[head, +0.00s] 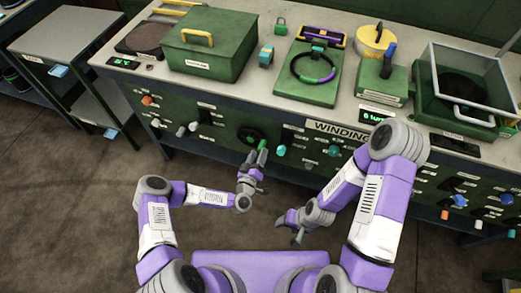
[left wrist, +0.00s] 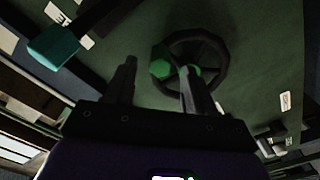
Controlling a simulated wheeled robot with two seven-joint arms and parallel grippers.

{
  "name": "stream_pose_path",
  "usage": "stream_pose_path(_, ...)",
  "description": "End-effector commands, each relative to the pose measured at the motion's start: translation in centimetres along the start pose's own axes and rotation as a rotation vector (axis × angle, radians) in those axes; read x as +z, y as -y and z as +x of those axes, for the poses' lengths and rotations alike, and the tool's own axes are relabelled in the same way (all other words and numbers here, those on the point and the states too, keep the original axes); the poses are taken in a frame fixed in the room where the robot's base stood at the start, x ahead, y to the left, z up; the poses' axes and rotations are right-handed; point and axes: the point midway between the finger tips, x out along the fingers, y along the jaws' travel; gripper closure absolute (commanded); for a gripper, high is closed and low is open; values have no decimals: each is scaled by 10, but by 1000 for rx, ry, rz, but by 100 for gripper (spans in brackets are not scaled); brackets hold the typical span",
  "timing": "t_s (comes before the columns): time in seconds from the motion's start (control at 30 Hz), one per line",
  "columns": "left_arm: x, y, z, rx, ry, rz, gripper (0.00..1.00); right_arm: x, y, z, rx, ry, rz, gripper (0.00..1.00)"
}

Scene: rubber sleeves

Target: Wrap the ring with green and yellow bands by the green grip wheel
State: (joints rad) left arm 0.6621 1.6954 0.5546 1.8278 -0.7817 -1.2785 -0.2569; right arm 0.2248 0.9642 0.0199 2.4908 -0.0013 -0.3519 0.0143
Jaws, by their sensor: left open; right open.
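A dark ring (head: 313,67) with green and purple bands sits on a green stand on the bench; I see no yellow band on it. A dark wheel (head: 250,136) with a green grip is on the green front panel. In the left wrist view the wheel (left wrist: 222,60) shows with its green grip (left wrist: 160,62) near my fingertips. My left gripper (head: 256,157) is open at the wheel; its fingers (left wrist: 158,72) appear on either side of the grip, contact unclear. My right gripper (head: 288,229) is open and empty, low in front of the bench.
On the bench stand a green box (head: 208,42) with a yellow handle, a yellow round tin (head: 374,40) and a grey-framed square unit (head: 465,80). Several knobs and levers project from the front panel, including a teal knob (head: 281,150). The floor before the bench is clear.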

Motion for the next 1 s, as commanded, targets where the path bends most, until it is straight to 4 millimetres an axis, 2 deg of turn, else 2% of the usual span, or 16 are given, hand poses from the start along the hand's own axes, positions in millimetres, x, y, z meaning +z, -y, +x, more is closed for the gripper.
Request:
stream_pose_path(0.1,2,1,18,1,1,0,45,0,-2,6,0,0,0,39)
stream_pose_path(0.2,1,0,28,1,2,-1,45,0,-3,9,0,0,0,39)
stream_pose_path(0.57,1,0,35,-1,4,-2,45,0,-3,9,0,0,0,39)
stream_pose_path(0.93,1,0,34,0,4,-2,100,0,-3,9,0,0,0,39)
stream_pose_path(1.0,1,0,34,0,4,-2,100,0,-4,9,0,0,0,39)
